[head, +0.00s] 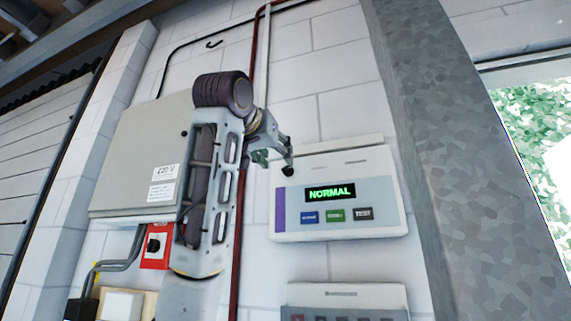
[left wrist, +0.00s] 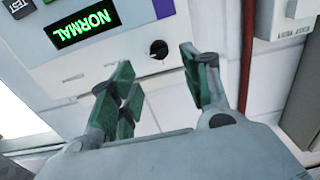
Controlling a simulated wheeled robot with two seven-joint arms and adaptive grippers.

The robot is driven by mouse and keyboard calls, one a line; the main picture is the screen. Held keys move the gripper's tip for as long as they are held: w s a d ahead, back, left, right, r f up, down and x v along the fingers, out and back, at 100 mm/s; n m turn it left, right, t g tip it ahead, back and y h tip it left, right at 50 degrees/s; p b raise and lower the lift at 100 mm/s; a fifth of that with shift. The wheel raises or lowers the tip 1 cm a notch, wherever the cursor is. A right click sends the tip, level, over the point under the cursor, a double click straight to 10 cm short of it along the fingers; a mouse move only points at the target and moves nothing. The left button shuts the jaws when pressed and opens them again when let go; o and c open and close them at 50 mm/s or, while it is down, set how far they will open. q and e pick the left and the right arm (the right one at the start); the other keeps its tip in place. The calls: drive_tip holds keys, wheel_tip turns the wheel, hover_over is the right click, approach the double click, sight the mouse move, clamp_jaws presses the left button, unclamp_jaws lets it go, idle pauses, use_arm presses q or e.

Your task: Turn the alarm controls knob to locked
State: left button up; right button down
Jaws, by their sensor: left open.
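The alarm control panel (head: 390,190) is a white box on the wall with a green NORMAL display (head: 330,192) and a row of small buttons. Its small round black knob (head: 288,171) sits at the panel's upper left. In the left wrist view the knob (left wrist: 158,49) shows on the white face near the purple strip, between the lines of the fingers. My left gripper (head: 275,154) is open and empty just in front of the knob. In the left wrist view its green-padded fingertips (left wrist: 157,62) stand apart. I cannot read the knob's position labels. My right gripper is out of view.
A large grey cabinet (head: 130,145) is left of my arm, with a red switch box (head: 155,258) below it. A red pipe (head: 254,65) runs up the wall behind my arm. Another panel (head: 345,296) is below; a thick grey post (head: 440,130) stands at right.

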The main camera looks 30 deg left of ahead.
sight(286, 167)
use_arm(q)
drive_tip(key=p+x, duration=0.2)
drive_tip(key=x, duration=0.4)
drive_tip(key=shift+w, duration=0.35)
drive_tip(key=shift+w+a, duration=0.2)
drive_tip(key=shift+w, duration=0.5)
drive_tip(key=c, duration=1)
